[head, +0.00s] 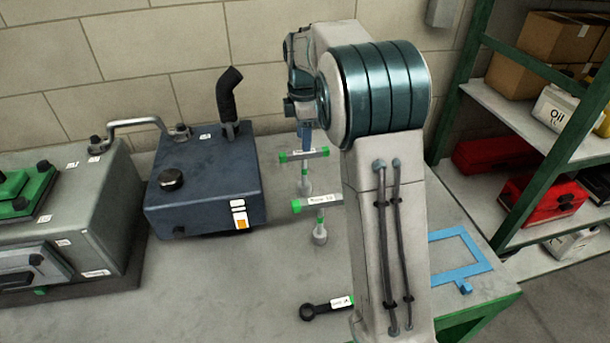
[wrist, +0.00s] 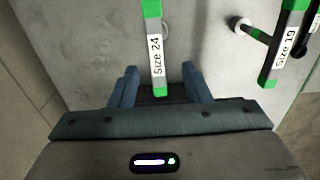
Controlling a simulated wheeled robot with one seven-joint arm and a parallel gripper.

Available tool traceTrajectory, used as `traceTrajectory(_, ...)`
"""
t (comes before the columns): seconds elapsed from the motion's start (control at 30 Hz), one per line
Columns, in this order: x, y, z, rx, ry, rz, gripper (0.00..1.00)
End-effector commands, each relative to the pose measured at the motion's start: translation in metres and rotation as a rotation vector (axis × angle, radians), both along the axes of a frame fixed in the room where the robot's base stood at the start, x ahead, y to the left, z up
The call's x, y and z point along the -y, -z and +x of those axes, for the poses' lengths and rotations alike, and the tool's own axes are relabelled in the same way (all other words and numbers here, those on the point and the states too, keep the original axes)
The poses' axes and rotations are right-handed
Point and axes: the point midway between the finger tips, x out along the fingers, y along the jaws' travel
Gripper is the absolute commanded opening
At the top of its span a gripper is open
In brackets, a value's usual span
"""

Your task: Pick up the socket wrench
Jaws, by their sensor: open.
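Two T-handled socket wrenches with green ends stand on the grey bench. The far socket wrench (head: 303,155) is labelled "Size 24" in the wrist view (wrist: 155,55). The nearer socket wrench (head: 318,202) is labelled "Size 19" in the wrist view (wrist: 283,45). My gripper (wrist: 159,74) is open, with its blue fingers on either side of the Size 24 handle, which runs between them. In the head view my gripper (head: 305,131) is just above the far wrench, partly hidden by my arm. I cannot tell whether a finger touches the handle.
A dark blue tank (head: 205,185) with a black hose stands left of the wrenches. A grey engine block (head: 95,225) is further left. A black ring-ended tool (head: 327,307) lies at the front. A blue frame (head: 455,238) lies right. A green shelf (head: 490,135) stands beyond the bench.

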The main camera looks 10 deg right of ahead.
Motion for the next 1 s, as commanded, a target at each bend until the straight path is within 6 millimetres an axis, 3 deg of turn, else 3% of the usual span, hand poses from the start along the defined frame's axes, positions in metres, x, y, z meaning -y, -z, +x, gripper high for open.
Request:
traceTrajectory(0.1,0.001,0.023,-0.001,-0.004,0.001,-0.001,0.44)
traceTrajectory(0.43,0.001,0.051,0.001,-0.004,0.002,-0.001,0.44)
traceTrajectory(0.7,0.002,0.089,0.004,-0.002,0.003,-0.001,0.44)
traceTrajectory(1.0,0.002,0.094,0.004,0.001,0.003,-0.001,0.44)
